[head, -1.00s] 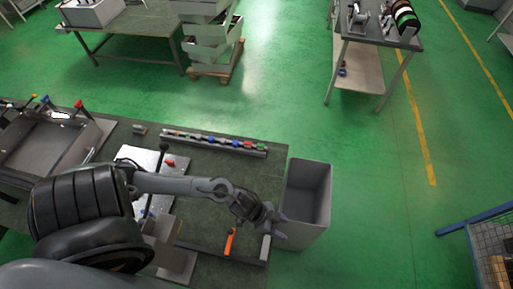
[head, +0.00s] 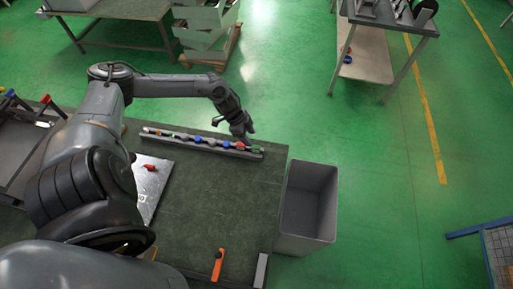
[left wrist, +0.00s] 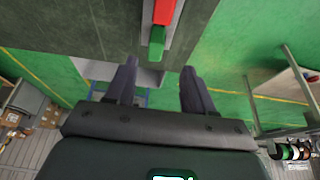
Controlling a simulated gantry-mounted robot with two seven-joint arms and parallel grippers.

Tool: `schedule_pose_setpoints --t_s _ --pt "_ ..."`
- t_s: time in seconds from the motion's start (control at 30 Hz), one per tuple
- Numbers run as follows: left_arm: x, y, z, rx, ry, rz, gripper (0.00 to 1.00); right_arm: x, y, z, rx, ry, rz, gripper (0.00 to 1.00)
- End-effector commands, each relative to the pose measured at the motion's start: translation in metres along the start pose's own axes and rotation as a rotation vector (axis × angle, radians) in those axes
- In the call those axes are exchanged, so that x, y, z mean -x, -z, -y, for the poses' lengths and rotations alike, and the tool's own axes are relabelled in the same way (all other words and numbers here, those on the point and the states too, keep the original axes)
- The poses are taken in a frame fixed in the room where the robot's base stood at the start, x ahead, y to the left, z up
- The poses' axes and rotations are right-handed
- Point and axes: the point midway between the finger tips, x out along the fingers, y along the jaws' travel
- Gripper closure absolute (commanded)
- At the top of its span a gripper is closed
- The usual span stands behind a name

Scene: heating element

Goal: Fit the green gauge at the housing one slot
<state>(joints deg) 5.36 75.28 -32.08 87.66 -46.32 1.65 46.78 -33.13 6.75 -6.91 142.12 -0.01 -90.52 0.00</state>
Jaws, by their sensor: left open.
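The green gauge (head: 255,149) sits at the right end of a long rack (head: 174,145), beside a red one; it also shows in the left wrist view (left wrist: 157,42). My left gripper (head: 234,126) is above the rack's right end. In the left wrist view its fingers (left wrist: 159,70) are apart and empty, with the green gauge ahead of the gap, not between them. A pale metal plate (head: 147,190) with a red piece (head: 151,167) on it lies left, partly hidden by my arm; I cannot tell whether it is the housing. My right gripper is not in view.
A grey open bin (head: 310,205) stands at the table's right edge. An orange-handled object (head: 218,264) and a grey block (head: 261,270) are near the front. The middle of the dark green table (head: 215,200) is clear.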

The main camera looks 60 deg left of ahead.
Motion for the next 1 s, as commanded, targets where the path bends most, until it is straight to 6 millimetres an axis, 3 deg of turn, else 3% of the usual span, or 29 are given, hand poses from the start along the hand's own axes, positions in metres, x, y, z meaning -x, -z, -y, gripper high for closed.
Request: schedule_pose_setpoints --t_s 0.13,0.47,0.7,1.0 --pt "-0.019 0.001 0.000 0.002 -0.001 -0.003 0.47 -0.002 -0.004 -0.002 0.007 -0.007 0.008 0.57" --pt "-0.040 0.002 -0.003 0.000 -0.002 -0.003 0.47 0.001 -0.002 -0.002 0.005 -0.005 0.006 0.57" --pt "-0.071 0.002 -0.005 0.000 0.000 -0.003 0.47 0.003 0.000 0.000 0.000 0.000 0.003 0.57" --pt "-0.082 0.001 -0.005 -0.002 0.000 -0.001 0.47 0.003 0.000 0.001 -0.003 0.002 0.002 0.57"
